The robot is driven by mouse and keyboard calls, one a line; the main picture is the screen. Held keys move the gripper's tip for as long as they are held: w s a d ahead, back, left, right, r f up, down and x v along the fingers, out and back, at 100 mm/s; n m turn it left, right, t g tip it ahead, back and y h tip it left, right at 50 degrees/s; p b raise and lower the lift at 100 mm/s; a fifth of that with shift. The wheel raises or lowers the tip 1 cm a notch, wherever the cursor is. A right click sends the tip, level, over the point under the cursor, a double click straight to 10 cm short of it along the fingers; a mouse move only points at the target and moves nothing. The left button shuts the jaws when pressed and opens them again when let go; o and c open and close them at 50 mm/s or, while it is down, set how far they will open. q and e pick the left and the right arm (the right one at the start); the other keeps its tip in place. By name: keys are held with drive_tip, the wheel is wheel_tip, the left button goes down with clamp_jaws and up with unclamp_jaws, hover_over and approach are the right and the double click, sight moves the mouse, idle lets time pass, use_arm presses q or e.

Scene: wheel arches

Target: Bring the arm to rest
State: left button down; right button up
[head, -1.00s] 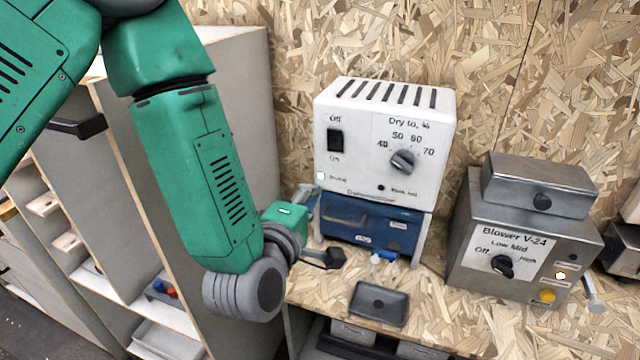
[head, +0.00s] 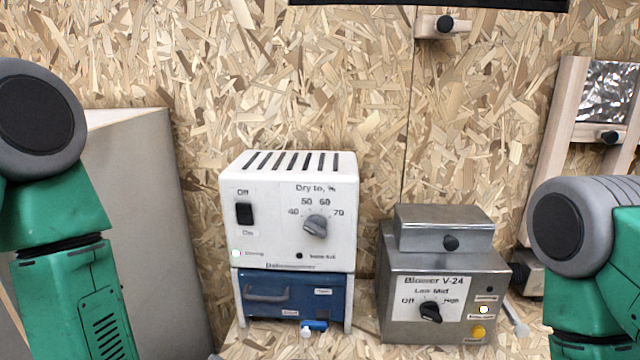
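My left arm (head: 70,270) hangs down along the left edge in the head view, and its gripper is below the frame. My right arm (head: 590,250) shows at the right edge, with its gripper out of the frame too. Neither visible arm part touches the machines on the bench. The white dehumidifier box (head: 290,210) has a black switch (head: 244,213) and a grey dial (head: 315,226). The steel blower box (head: 440,290) has a black knob (head: 430,312) pointing up-left and a yellow button (head: 478,332).
A blue drawer unit (head: 290,297) sits under the white box. A grey cabinet side (head: 150,220) stands at the left. A chipboard wall (head: 300,70) is behind, with a wooden peg block (head: 443,26) and a foil-covered frame (head: 608,90) on it.

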use_arm(q)
drive_tip(key=s+a+f+m+g+b, duration=0.1)
drive_tip(key=s+a+f+m+g, duration=0.2)
drive_tip(key=s+f, duration=0.4)
drive_tip(key=s+a+f+m+g+y+b, duration=0.1)
drive_tip(key=s+a+f+m+g+b, duration=0.1)
drive_tip(key=s+f+m+g, duration=0.3)
drive_tip(key=s+a+f+m+g+b, duration=0.1)
drive_tip(key=s+a+f+m+g, duration=0.2)
drive_tip(key=s+f, duration=0.8)
drive_tip(key=shift+s+a+m+g+y, duration=0.35)
drive_tip(key=shift+a+m, duration=0.25)
drive_tip(key=shift+a, duration=0.35)
drive_tip(key=shift+f, duration=0.1)
